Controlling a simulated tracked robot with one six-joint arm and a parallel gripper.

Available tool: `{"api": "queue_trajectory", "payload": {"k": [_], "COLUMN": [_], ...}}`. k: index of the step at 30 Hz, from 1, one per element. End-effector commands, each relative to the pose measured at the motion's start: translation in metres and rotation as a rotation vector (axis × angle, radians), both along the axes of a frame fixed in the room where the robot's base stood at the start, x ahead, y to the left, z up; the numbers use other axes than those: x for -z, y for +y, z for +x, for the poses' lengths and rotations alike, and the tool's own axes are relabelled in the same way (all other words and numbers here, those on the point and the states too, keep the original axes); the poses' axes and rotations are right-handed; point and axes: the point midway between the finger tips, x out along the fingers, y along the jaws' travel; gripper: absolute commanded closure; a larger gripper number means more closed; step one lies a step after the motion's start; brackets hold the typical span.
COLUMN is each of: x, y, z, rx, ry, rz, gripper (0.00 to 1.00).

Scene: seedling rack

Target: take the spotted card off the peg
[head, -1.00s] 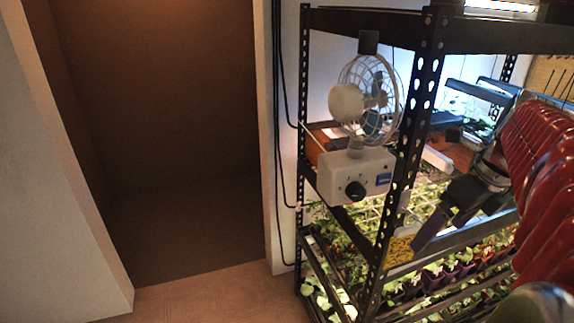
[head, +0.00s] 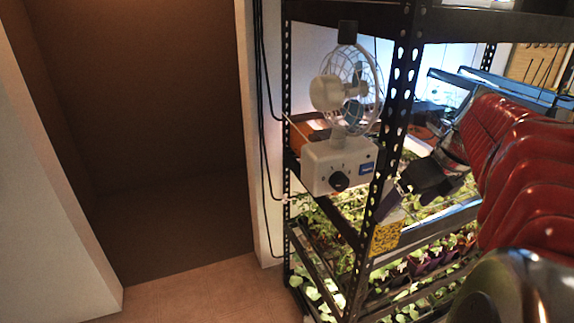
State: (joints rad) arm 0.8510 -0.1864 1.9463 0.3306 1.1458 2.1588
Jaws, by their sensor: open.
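The spotted card (head: 385,237), yellow with dark specks, hangs low beside the rack's near black upright, below the fan's control box. The peg itself is too small or hidden to make out. My gripper (head: 408,198), dark, reaches in from the right on the red-sleeved arm. It is open, just above and to the right of the card in the picture. Its fingertips are hard to make out against the plants, and I cannot tell whether they touch the card.
A black perforated metal rack (head: 403,95) holds trays of seedlings (head: 425,265). A white fan (head: 345,90) on a control box (head: 338,165) is mounted at its end. Shelf rails run close under my gripper. Bare floor (head: 200,290) and a dark recess lie to the left.

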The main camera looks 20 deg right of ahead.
Motion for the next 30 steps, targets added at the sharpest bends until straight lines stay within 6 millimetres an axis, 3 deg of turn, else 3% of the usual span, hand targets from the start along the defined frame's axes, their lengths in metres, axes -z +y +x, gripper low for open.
{"api": "queue_trajectory", "payload": {"k": [7, 22, 30], "x": [0.032, 0.04, 0.072], "y": [0.0, 0.0, 0.0], "z": [0.013, 0.015, 0.024], "rx": [0.0, 0.001, 0.001], "ry": [0.001, 0.0, 0.002], "rz": [0.001, -0.001, 0.002], "gripper": [0.08, 0.08, 0.08]}}
